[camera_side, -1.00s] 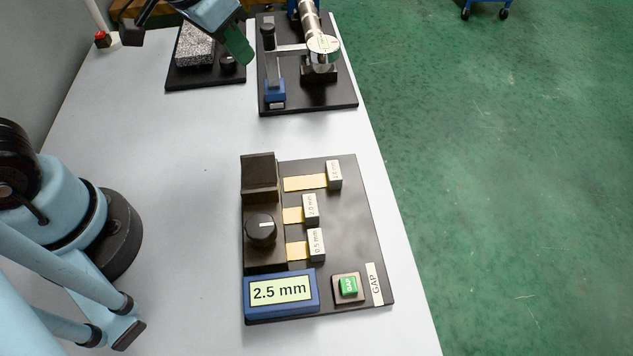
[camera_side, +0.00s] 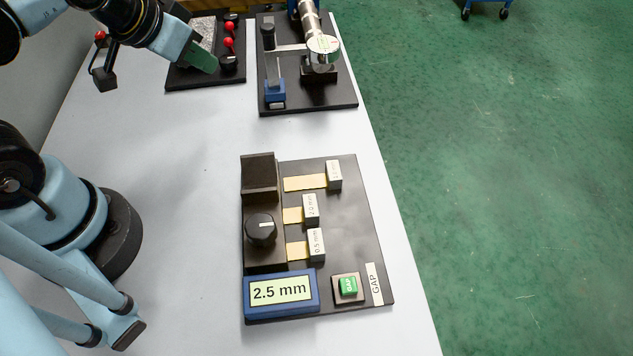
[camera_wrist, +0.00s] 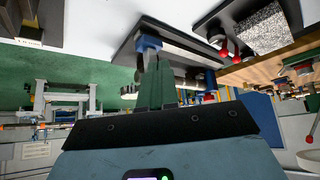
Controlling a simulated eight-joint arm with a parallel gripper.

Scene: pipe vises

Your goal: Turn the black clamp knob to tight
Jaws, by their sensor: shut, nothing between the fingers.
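Several black knobs are in the side view, and I cannot tell which one is the clamp knob. One with a white pointer line (camera_side: 261,229) sits on the left block of the gauge board. One black knob (camera_side: 228,62) is at the front right of the granite-block board, and another (camera_side: 267,31) stands on the pipe board at the back. My gripper (camera_side: 205,62) has green fingers, is shut and empty, and is above the front of the granite-block board. In the wrist view the fingers (camera_wrist: 158,85) are together, pointing toward the pipe board.
The gauge board (camera_side: 340,240) holds a blue display (camera_side: 281,291) reading 2.5 mm, a green button (camera_side: 347,287) and several labelled gauge blocks. The pipe board (camera_side: 335,95) carries a metal pipe (camera_side: 311,22). White table between boards is clear.

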